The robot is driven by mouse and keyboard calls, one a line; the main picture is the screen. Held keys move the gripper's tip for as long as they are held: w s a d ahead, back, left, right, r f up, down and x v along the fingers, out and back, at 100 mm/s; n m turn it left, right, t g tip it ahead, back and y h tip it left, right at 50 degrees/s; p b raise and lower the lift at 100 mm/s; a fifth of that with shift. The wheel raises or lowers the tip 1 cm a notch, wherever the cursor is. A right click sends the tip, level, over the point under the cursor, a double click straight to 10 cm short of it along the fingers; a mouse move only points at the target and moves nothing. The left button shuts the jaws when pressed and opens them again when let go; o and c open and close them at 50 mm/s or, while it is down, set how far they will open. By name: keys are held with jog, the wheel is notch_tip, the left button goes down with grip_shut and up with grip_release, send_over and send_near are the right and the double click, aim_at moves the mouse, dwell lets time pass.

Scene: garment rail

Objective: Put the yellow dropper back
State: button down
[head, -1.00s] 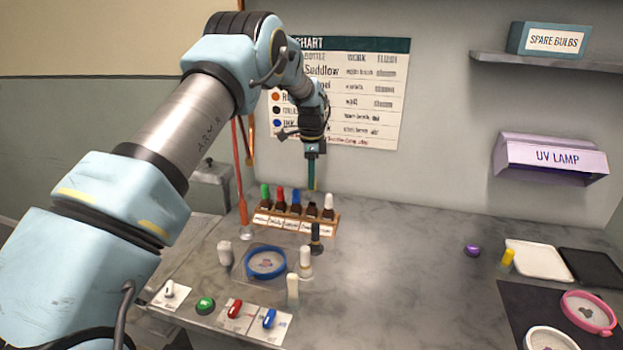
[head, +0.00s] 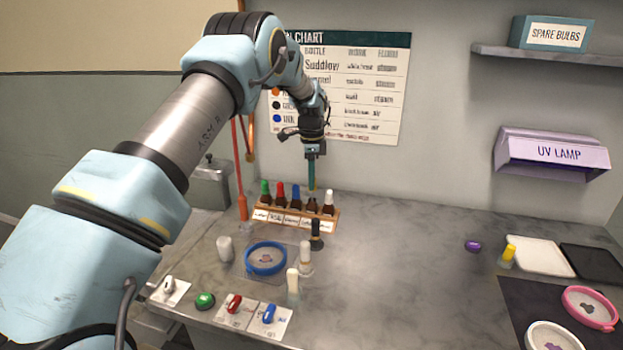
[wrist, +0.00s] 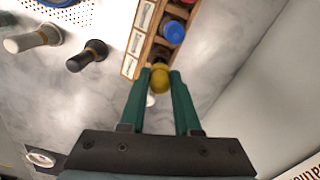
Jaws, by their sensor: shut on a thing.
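My gripper (head: 311,186) is shut on the yellow dropper. In the wrist view its yellow bulb (wrist: 159,78) sits between my two green fingertips (wrist: 160,72); little of the dropper below the bulb shows. In the head view the gripper points down over the fourth bottle (head: 312,205) of the wooden rack (head: 295,224), a brown one with no coloured bulb visible of its own. I cannot tell whether the dropper's tip is inside the bottle neck. Bottles with green (head: 263,196), red (head: 280,188), blue (head: 296,191) and white (head: 329,196) tops stand in the same rack.
A black-topped piece (head: 316,234) and a pale-topped one (head: 305,253) stand in front of the rack, near a blue ring dish (head: 266,258). A yellow-capped bottle (head: 508,256) stands by a white tray (head: 540,257) at right.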

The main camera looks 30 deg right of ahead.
jog(key=shift+f, duration=0.15)
jog(key=shift+f+b, duration=0.45)
jog(key=shift+f, duration=0.25)
jog(key=shift+f+b, duration=0.45)
jog(key=shift+f, duration=0.35)
dwell(0.4)
jog(key=c, duration=0.5)
grip_release()
jog(key=shift+c, duration=0.2)
jog(key=shift+r, duration=0.1)
jog(key=shift+r+p, duration=1.4)
jog(key=shift+r, duration=2.25)
